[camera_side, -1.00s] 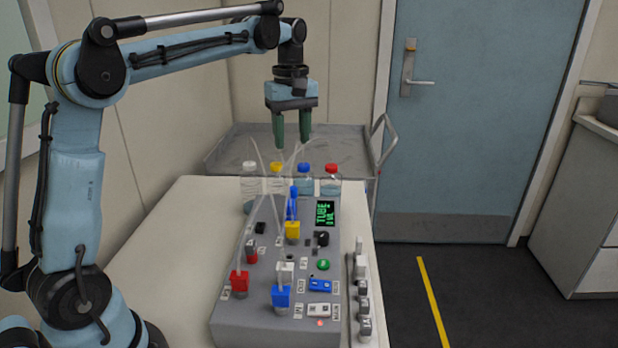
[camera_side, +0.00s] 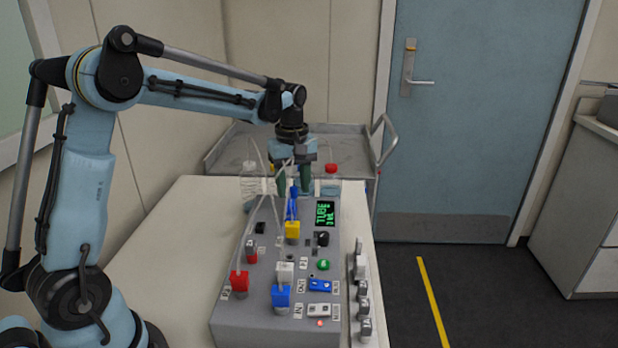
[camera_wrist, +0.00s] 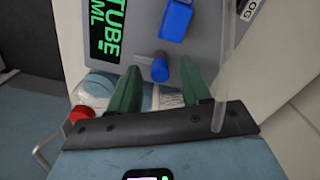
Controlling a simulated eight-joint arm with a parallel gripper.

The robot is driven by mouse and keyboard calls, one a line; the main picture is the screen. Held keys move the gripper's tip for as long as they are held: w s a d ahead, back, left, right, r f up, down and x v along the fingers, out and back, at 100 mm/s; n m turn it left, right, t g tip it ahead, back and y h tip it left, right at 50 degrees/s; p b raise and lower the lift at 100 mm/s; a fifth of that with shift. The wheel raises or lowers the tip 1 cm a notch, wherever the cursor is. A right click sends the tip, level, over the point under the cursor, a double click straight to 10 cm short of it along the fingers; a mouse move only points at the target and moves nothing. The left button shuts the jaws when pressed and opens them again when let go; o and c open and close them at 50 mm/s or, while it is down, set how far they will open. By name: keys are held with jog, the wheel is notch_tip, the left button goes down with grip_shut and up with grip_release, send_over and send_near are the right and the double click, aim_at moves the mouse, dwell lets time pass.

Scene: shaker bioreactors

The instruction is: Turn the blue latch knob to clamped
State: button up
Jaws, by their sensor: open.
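The blue latch knob (camera_wrist: 160,68) shows in the wrist view as a small round blue piece at the console's far end, beside a larger blue block (camera_wrist: 175,20). In the side view the blue parts (camera_side: 292,208) stand behind the yellow block, left of the green display. My gripper (camera_side: 295,189) points down at that end of the console. Its green fingers are open, one on each side of the round knob in the wrist view. I cannot tell whether they touch it or how far the knob is turned.
The grey console (camera_side: 255,325) carries red, blue, white and yellow blocks, switches and a green display (camera_side: 325,213). Thin clear tubes rise near my gripper. Bottles, including a red-capped one (camera_side: 331,169), stand close behind it. The table left of the console is clear.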

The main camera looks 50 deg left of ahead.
jog(key=shift+f, duration=0.1)
grip_shut()
jog(key=shift+m, duration=0.3)
jog(key=m, duration=0.3)
jog(key=shift+m, duration=0.3)
jog(key=m, duration=0.4)
jog(key=shift+m, duration=0.3)
jog(key=m, duration=0.4)
jog(key=shift+m, duration=2.5)
